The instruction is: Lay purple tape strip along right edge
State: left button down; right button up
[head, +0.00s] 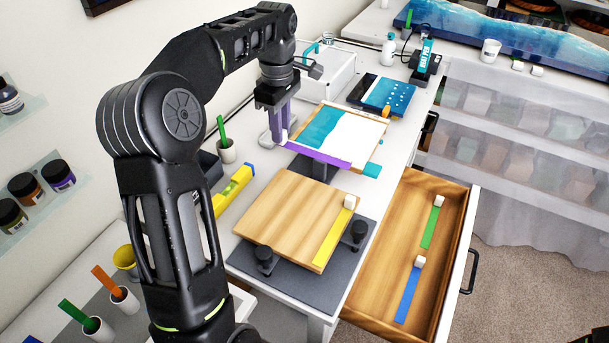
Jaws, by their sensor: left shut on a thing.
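My left gripper (279,132) is shut on one end of a purple tape strip (318,153). The strip stretches out to the right of the gripper, in front of the near edge of a blue-and-white board (345,132). I cannot tell whether it touches that board. A bare wooden board (285,215) lies nearer, on a dark mat (285,284) with black knobs. A yellow tape strip (334,238) with a white block at its far end lies along the wooden board's right edge.
An open wooden drawer (386,215) at the right holds a green strip (432,226) and a blue strip (408,294), each with a white block. A yellow level (234,191) and a cup (226,151) stand left of the boards. A heat pen (426,62) stands at the back.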

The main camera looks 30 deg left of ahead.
pick_arm(q)
notch_tip(320, 180, down, 5)
jog(key=shift+r+b, duration=0.15)
jog(key=shift+b, duration=0.85)
jog(key=shift+f, duration=0.6)
notch_tip(320, 180, down, 4)
jog(key=shift+r+p, duration=0.25)
jog(key=shift+p, duration=0.3)
jog(key=shift+f, duration=0.15)
jog(key=shift+f, duration=0.25)
jog(key=c, duration=1.3)
grip_release()
jog(key=shift+r, duration=0.1)
